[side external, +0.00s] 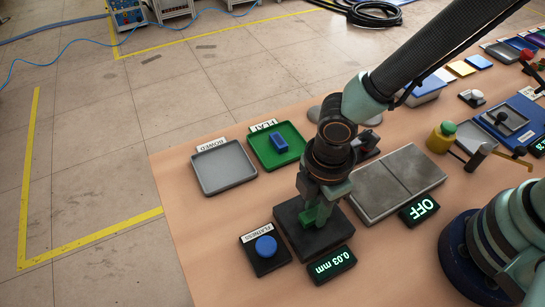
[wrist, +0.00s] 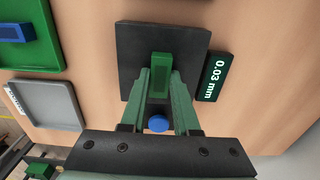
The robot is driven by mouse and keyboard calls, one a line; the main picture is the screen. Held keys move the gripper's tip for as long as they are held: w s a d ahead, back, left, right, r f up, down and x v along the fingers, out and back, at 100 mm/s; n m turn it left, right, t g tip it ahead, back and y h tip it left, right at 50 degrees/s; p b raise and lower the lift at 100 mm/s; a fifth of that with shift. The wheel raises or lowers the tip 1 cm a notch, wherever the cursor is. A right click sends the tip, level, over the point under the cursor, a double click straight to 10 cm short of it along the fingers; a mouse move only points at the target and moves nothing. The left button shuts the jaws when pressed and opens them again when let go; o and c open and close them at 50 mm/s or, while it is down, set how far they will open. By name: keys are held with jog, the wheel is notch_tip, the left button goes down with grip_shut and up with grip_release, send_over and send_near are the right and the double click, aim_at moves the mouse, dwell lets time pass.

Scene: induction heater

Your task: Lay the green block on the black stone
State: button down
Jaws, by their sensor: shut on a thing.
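The green block (wrist: 160,76) is between the fingertips of my gripper (wrist: 160,84) in the wrist view. In the side view the block (side external: 313,214) shows low between the fingers of my gripper (side external: 318,205), which point down over the black stone (side external: 318,239). The stone is a flat dark square plate, also in the wrist view (wrist: 136,40). My gripper is shut on the block. The block is over the stone's middle, at or very near its surface; I cannot tell whether it touches.
A display (side external: 332,264) beside the stone reads 0.03 mm. A blue button (side external: 266,246) stands in front-left. A grey tray (side external: 222,181) and a green tray (side external: 262,155) holding a blue block (side external: 279,143) lie behind. Grey plates (side external: 375,197) with an OFF display (side external: 419,210) are at right.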

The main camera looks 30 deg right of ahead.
aim_at(315, 212)
jog(key=shift+f, duration=0.15)
jog(key=c, duration=0.7)
grip_release()
jog(key=shift+o, duration=0.2)
notch_tip(315, 212, up, 12)
jog(key=w+d+r+m+t, duration=0.2)
jog(key=d+r+m, duration=0.1)
jog(key=d+m, duration=0.3)
jog(key=w+d+r+m+t, duration=0.1)
jog(key=w+d+r+m, duration=0.1)
jog(key=d+m, duration=0.4)
jog(key=w+d+r+m+t, duration=0.2)
jog(key=d+r+m, duration=0.2)
jog(key=d, duration=0.8)
jog(key=shift+w+d+r+m+t, duration=0.15)
jog(key=shift+d+r+m+t, duration=0.2)
jog(key=shift+m, duration=0.65)
